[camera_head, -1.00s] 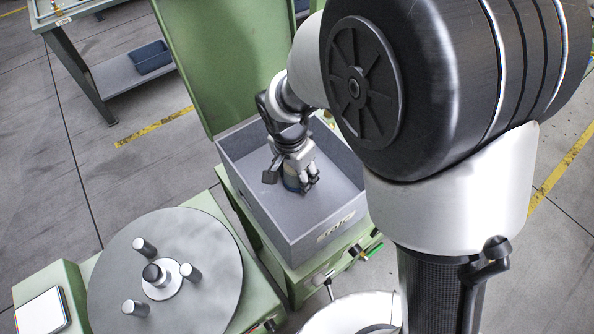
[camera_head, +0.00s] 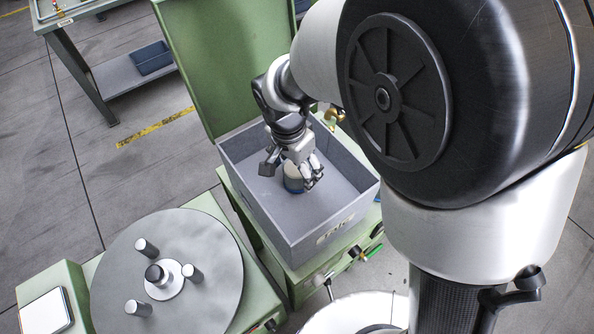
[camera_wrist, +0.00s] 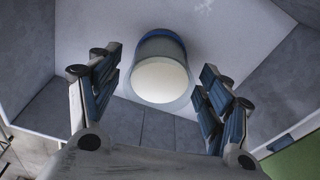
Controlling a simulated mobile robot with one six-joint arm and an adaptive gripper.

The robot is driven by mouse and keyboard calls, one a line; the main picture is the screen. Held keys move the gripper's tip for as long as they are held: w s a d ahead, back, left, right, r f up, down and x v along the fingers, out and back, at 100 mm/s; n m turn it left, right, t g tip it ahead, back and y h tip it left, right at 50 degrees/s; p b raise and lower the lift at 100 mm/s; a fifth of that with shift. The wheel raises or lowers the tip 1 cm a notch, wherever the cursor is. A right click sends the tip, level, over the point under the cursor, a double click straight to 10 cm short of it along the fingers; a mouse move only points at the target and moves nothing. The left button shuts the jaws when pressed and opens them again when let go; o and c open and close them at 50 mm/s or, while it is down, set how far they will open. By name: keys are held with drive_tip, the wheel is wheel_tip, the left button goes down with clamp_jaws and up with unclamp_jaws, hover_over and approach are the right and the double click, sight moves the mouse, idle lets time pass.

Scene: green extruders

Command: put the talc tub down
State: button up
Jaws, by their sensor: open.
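The talc tub (camera_wrist: 160,75) is a short cylinder with a pale round end and a blue band at its far end. It stands on the floor of the grey open box (camera_head: 262,225). In the head view the tub (camera_head: 293,180) is partly hidden by my gripper (camera_head: 292,178). In the wrist view my gripper (camera_wrist: 155,100) is open, with one padded finger on each side of the tub and a visible gap on both sides. The tub's far side is hidden.
A round grey turntable with upright pegs (camera_head: 205,260) is at the lower left. A bench with a blue bin (camera_head: 152,57) stands at the back left.

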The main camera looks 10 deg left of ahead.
drive_tip(key=r, duration=0.2)
drive_tip(key=r+p, duration=0.1)
drive_tip(key=r, duration=0.2)
drive_tip(key=s+r, duration=0.1)
drive_tip(key=r, duration=0.2)
drive_tip(key=shift+a+p, duration=0.15)
drive_tip(key=shift+p, duration=0.15)
drive_tip(key=s+d+r+n+t, duration=0.1)
drive_tip(key=s+d+r, duration=0.1)
drive_tip(key=d+r, duration=0.45)
drive_tip(key=s+d+r+n, duration=0.1)
drive_tip(key=s+d+r, duration=0.15)
drive_tip(key=d, duration=0.65)
drive_tip(key=s+d+r+n+t, duration=0.1)
drive_tip(key=s+d+n+t, duration=0.1)
drive_tip(key=s+d, duration=0.6)
drive_tip(key=shift+s+d+r+n+y, duration=0.35)
drive_tip(key=shift+s+n, duration=0.25)
drive_tip(key=shift+n, duration=0.3)
